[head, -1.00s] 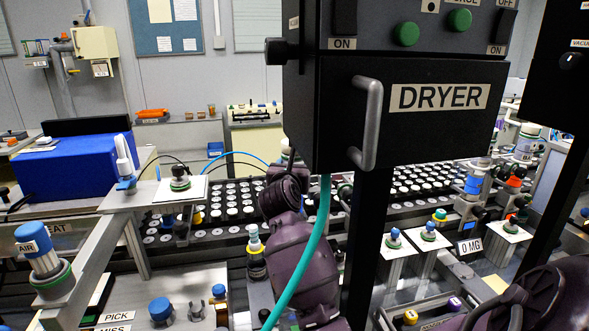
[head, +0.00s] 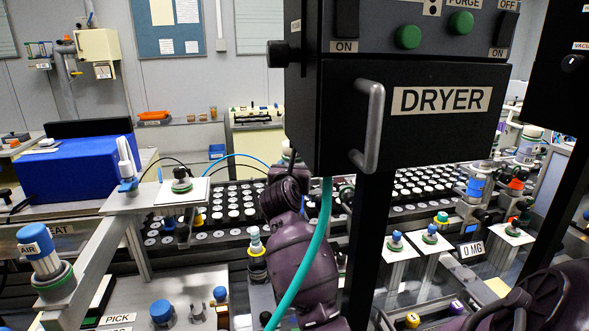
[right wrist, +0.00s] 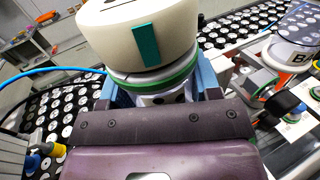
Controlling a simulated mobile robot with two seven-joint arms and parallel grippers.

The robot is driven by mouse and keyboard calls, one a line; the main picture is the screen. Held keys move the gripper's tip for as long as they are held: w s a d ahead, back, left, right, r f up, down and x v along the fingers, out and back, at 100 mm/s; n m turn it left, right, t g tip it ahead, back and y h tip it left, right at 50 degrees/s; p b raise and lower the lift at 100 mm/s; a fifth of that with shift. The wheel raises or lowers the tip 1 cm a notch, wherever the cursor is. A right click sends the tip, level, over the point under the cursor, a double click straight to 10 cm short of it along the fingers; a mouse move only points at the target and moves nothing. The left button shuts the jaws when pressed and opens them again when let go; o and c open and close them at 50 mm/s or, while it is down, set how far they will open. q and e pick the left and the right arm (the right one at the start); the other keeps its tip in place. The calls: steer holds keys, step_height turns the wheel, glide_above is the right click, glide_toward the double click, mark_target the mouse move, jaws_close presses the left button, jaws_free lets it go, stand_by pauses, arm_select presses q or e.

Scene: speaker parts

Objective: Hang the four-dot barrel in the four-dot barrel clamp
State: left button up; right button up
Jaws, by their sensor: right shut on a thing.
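My right gripper (head: 287,167) is shut on a cream-topped barrel (right wrist: 138,30). In the right wrist view the barrel has a teal patch on its cream top, a green ring below and a grey lower part with dark spots, mostly hidden by the gripper; I cannot count its dots. In the head view only a small pale piece of it (head: 287,148) shows beside the dryer post, above the tray of white-topped pieces. I cannot pick out the four-dot barrel clamp in either view.
The black dryer box (head: 405,110) hangs close at front right, its handle (head: 370,125) sticking out. A teal hose (head: 303,265) crosses in front of my arm. A tray of white pieces (head: 235,205) lies behind. A white plate (head: 182,190) stands at left, a blue box (head: 70,168) behind it.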

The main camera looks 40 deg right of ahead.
steer(key=shift+f, duration=0.35)
steer(key=o, duration=1.5)
steer(key=b+v, duration=0.2)
steer(key=v, duration=0.8)
steer(key=shift+s+a, duration=0.3)
